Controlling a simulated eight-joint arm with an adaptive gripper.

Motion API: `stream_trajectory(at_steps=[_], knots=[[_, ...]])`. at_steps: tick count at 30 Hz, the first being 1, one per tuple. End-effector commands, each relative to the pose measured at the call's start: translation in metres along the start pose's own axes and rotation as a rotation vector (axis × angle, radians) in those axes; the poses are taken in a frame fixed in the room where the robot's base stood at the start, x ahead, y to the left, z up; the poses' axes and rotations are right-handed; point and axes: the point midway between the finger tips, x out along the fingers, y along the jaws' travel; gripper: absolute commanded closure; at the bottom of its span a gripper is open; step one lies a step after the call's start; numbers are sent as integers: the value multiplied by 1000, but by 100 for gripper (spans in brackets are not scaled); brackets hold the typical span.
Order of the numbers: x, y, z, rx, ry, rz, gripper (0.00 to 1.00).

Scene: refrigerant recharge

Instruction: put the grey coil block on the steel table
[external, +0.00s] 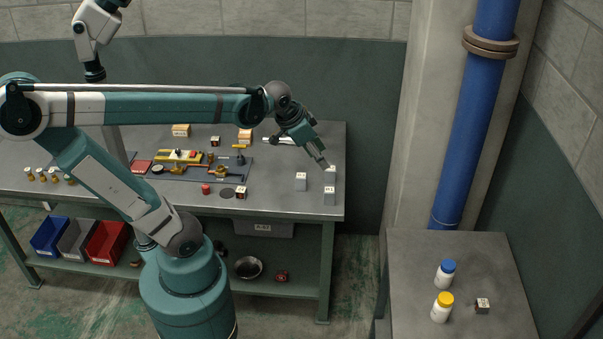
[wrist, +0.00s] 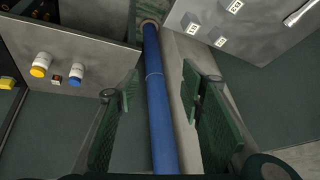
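Three grey blocks with white label tops stand on the right end of the long steel workbench (external: 262,211): a left one (external: 301,182), a front right one (external: 329,196) and a back right one (external: 330,175). I cannot read which is the coil block. My gripper (external: 322,163) is above the bench's right end, close to the back right block in the picture and partly over it. In the wrist view the gripper (wrist: 158,85) has its fingers wide apart with nothing between them. The blocks show at the top right there (wrist: 220,41), outside the fingers.
A smaller grey table (external: 440,260) at the right holds a blue-capped bottle (external: 445,274), a yellow-capped bottle (external: 441,307) and a small dark block (external: 482,306). A blue pipe (external: 474,130) stands behind it. Tools and a dark mat (external: 230,170) occupy the bench's middle.

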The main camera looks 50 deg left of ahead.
Motion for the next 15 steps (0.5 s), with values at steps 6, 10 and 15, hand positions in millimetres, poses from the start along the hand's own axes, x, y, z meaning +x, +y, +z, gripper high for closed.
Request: stream_trajectory(at_steps=[6,10,15], knots=[[-6,-13,45,-145,33,-35,61],[-8,-18,69,-228,54,-53,61],[-8,-23,93,-313,78,-72,61]])
